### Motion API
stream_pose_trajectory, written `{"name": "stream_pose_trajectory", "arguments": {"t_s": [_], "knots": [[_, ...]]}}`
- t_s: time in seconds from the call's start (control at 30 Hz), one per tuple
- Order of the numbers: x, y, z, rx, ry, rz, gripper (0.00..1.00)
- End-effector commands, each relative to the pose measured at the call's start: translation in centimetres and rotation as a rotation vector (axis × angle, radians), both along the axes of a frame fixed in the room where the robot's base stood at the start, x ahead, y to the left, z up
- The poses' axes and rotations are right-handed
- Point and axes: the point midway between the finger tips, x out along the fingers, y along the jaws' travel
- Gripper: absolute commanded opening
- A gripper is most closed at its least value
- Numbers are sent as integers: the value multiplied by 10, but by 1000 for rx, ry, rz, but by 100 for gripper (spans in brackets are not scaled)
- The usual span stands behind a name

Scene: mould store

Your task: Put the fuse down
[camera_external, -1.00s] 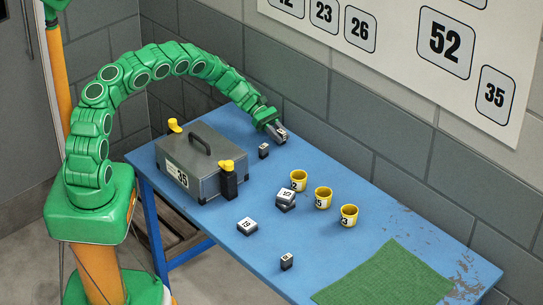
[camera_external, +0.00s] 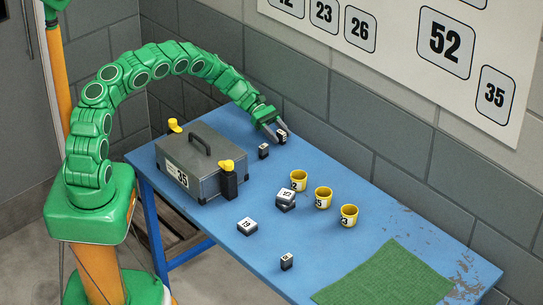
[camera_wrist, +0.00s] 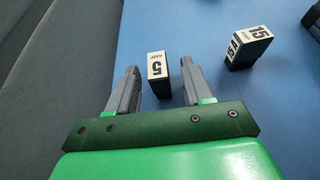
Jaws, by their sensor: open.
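A small dark fuse with a white "5 AMP" label (camera_wrist: 157,68) stands upright on the blue table in the wrist view. It also shows near the wall end of the table in the external view (camera_external: 282,138). My gripper (camera_wrist: 160,66) is open around it, one finger on each side, with visible gaps between fingers and fuse. In the external view my gripper (camera_external: 276,131) is low over the table, its fingers spread at the fuse.
A "15 AMP" fuse (camera_wrist: 247,50) stands close to the right in the wrist view. A grey toolbox (camera_external: 204,165), three yellow cups (camera_external: 323,200), stacked blocks (camera_external: 286,202), a flat block (camera_external: 247,227), another small block (camera_external: 286,262) and a green mat (camera_external: 385,275) are on the table (camera_external: 345,245).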

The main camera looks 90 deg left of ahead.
Motion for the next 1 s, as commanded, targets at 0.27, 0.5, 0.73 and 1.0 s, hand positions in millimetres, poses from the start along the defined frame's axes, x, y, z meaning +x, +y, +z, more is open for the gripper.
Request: {"name": "stream_pose_trajectory", "arguments": {"t_s": [0.27, 0.5, 0.73, 1.0], "knots": [[-33, 34, 19, 2, -2, 6, 51], [-59, 59, 34, 1, 1, 3, 51], [-72, 73, 42, 2, 0, 3, 51], [-74, 74, 43, 0, 0, 1, 51]]}}
